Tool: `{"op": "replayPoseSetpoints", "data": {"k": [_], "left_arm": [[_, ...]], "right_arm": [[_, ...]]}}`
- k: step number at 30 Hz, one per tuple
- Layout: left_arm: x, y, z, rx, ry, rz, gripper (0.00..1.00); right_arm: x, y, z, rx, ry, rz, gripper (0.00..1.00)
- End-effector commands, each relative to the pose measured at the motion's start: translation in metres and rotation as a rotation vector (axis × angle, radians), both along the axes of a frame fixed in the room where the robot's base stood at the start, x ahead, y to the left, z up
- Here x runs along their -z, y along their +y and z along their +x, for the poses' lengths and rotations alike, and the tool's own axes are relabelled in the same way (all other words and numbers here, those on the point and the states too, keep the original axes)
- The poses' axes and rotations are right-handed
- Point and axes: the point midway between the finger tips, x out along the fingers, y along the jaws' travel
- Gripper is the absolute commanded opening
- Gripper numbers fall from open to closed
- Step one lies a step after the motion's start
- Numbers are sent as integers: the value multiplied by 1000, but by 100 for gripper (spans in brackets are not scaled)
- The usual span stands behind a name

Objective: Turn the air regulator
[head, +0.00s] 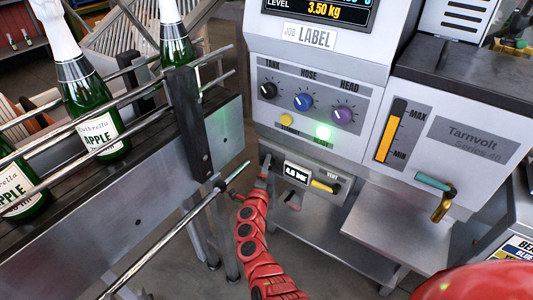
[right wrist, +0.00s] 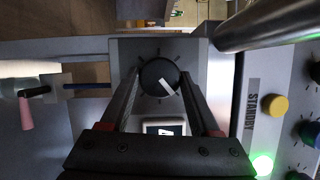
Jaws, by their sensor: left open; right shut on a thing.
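The air regulator's black round knob (right wrist: 159,78) has a white pointer line aimed toward the lower right in the right wrist view. My right gripper (right wrist: 160,82) has one finger on each side of the knob and is shut on it. In the head view my red right arm reaches up to the regulator panel, and the gripper (head: 264,170) hides the knob there. The regulator's small display (head: 297,173) is just right of the gripper; its reading is too small to tell surely. Its edge also shows in the right wrist view (right wrist: 165,128). My left gripper is not in view.
A metal rod (head: 175,233) ends just left of my right gripper. The conveyor (head: 170,195) with green bottles stands left. A metal shelf (head: 400,238) juts out right.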

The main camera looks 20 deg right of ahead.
Motion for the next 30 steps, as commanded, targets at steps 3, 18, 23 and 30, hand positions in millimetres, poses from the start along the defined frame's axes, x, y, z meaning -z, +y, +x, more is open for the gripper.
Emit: {"op": "replayPoseSetpoints", "data": {"k": [3,18,23,30], "left_arm": [[-39,0,0,0,0,0,50],[-107,0,0,0,0,0,50],[-113,0,0,0,0,0,50],[-116,0,0,0,0,0,50]], "right_arm": [[-12,0,0,0,92,-69,7],[-8,0,1,-1,437,-342,7],[-6,1,2,-5,519,-408,7],[-6,2,2,-3,613,-485,7]]}}
